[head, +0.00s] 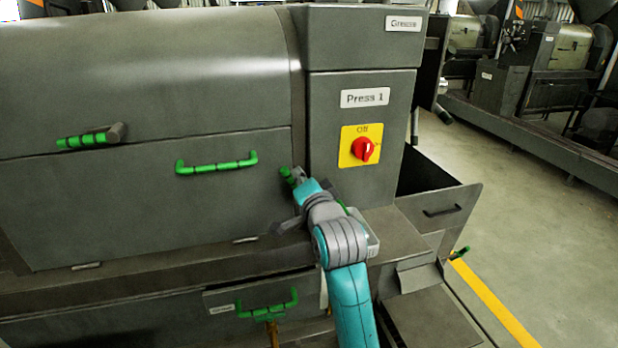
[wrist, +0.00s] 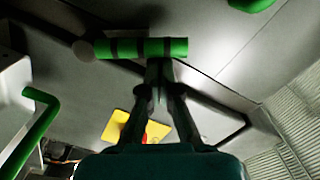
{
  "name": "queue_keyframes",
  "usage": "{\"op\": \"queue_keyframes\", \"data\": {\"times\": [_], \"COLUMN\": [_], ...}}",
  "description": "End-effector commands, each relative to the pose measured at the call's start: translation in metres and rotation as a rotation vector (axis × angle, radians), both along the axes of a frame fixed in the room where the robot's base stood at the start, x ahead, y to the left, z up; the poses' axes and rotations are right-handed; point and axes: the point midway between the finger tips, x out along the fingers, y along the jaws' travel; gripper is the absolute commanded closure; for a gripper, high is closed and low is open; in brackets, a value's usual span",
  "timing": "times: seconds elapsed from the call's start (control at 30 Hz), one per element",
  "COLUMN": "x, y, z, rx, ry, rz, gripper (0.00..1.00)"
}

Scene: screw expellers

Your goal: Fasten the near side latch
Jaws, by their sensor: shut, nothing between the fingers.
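The press cover has two green-and-grey latches. One latch (head: 82,140) lies nearly level across the cover seam at the left in the head view, its grey pivot at its right end. The other latch (head: 287,175) is at the panel's right edge, partly hidden by my gripper. In the wrist view a green latch grip with dark bands (wrist: 142,48) lies across the picture just beyond my fingertips. My gripper (head: 299,174) is shut and empty, its fingertips (wrist: 158,68) close against that grip. I cannot tell whether they touch it.
A green handle (head: 216,163) sits on the front panel left of my gripper. The switch box with a red knob (head: 364,149) stands close right. Below are a ledge and a drawer with a green handle (head: 268,308). A bin (head: 440,195) projects at the right; open floor lies beyond.

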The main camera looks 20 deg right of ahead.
Motion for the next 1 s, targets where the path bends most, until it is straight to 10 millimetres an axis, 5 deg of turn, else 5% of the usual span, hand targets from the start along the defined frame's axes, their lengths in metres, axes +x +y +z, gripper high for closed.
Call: {"op": "queue_keyframes", "data": {"times": [1.0], "x": [0.0], "y": [0.053], "z": [-0.044], "rx": [-0.907], "ry": [0.002], "rz": [0.0], "gripper": [1.0]}}
